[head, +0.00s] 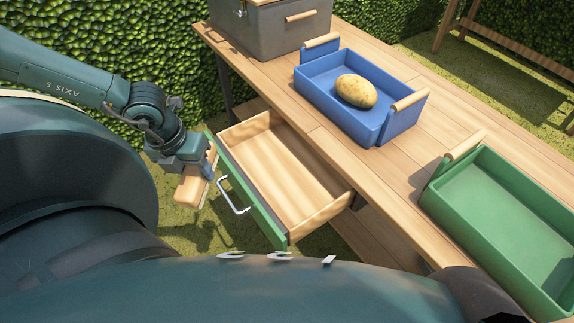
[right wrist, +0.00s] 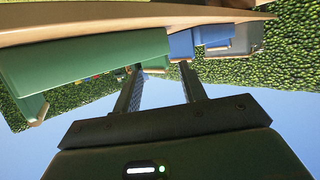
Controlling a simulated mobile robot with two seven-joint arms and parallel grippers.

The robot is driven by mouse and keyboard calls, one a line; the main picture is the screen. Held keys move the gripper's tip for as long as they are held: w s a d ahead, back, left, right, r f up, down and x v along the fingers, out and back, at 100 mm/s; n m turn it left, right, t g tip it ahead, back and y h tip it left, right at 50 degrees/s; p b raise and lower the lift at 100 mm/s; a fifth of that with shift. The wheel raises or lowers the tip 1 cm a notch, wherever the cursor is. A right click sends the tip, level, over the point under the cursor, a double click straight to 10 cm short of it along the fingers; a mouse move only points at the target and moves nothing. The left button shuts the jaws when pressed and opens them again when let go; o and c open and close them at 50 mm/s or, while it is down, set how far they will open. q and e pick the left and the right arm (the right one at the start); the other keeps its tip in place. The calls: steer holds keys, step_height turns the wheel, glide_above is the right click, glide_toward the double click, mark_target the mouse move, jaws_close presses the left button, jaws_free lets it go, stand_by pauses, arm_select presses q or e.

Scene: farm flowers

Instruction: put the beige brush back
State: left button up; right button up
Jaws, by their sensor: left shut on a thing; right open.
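My left gripper (head: 197,163) is shut on the beige brush (head: 191,187) in the head view. It holds the brush in the air just left of the drawer's green front, outside the drawer. The wooden drawer (head: 281,171) is pulled out from under the table, with a metal handle on its green front, and its visible inside is empty. The gripper hides part of the brush. My right gripper (right wrist: 160,84) shows only in the right wrist view. Its two fingers are apart, with nothing held between them.
On the wooden table (head: 380,165) stand a blue tray (head: 313,97) with a potato (head: 356,91) in it, an empty green tray (head: 480,205) and a grey box (head: 270,28). The green tray also shows in the right wrist view (right wrist: 85,63). A hedge (head: 120,30) stands behind.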

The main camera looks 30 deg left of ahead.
arm_select(q)
steer(key=w+d+f+t+b, duration=0.1)
steer(key=w+d+b, duration=0.45)
steer(key=w, duration=1.15)
steer(key=shift+h, duration=0.3)
steer(key=x, duration=0.3)
steer(key=d+x, duration=0.1)
steer(key=x, duration=0.5)
steer(key=shift+d, duration=0.2)
steer(key=shift+w+f+b, duration=0.15)
steer(key=shift+f+b, duration=0.2)
steer(key=shift+f, duration=0.15)
steer(key=shift+w+d+f, duration=0.15)
steer(key=shift+f, duration=0.45)
steer(key=shift+w+r, duration=0.3)
steer(key=shift+r, duration=0.05)
steer(key=g, duration=0.1)
steer(key=w+g+y+b, duration=0.1)
steer(key=shift+d+g, duration=0.35)
steer(key=shift+g, duration=0.05)
steer(key=shift+s+a+f+b, duration=0.15)
steer(key=shift+f+b, duration=0.15)
steer(key=shift+f, duration=1.05)
arm_select(e)
steer(key=n+t+y, duration=0.1)
steer(key=w+a+f+n+t, duration=0.1)
steer(key=a+f+n+t+y, duration=0.1)
steer(key=shift+w+a+f+t+y, duration=0.1)
steer(key=shift+w+a+t+y, duration=0.15)
steer(key=shift+t+y, duration=0.05)
